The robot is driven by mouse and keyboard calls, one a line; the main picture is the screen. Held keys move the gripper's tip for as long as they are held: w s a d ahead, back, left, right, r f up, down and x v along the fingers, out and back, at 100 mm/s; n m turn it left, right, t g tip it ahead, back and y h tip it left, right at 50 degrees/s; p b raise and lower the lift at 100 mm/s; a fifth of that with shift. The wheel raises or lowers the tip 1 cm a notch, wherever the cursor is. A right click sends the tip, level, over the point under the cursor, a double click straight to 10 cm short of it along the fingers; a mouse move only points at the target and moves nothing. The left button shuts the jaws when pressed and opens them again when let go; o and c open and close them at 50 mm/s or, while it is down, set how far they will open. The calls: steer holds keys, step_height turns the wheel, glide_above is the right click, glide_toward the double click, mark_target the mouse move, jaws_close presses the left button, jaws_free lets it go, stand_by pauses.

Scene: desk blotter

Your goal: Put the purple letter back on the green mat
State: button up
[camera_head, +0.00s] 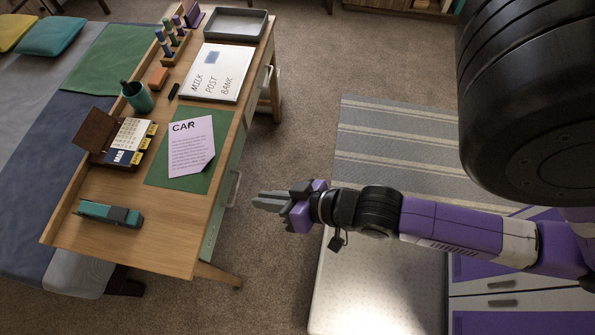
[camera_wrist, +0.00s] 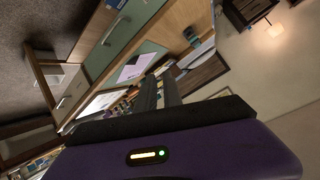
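The purple letter (camera_head: 190,145), headed "CAR", lies flat on the green mat (camera_head: 222,128) on the desk, inside the mat's edges. Its lower right corner looks folded or curled. The letter also shows small in the wrist view (camera_wrist: 135,68), beyond my fingers. My gripper (camera_head: 257,201) is off the desk's right edge, to the right of and below the mat in the head view. Its fingers look close together with nothing held between them; the fingers also show in the wrist view (camera_wrist: 160,82).
A second green cloth (camera_head: 110,58) lies on the bed. Floor is clear between desk and gripper.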

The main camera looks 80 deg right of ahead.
steer(key=s+a+r+n+t, duration=0.1)
steer(key=s+a+r+n, duration=0.1)
steer(key=s+r+n, duration=0.1)
steer(key=s+a+r+n+t+y, duration=0.1)
steer(key=s+a+r+n+t, duration=0.1)
steer(key=r, duration=0.6)
steer(key=s+n, duration=0.1)
steer(key=s, duration=0.1)
steer(key=shift+s+a, duration=0.35)
steer(key=shift+f+b, duration=1)
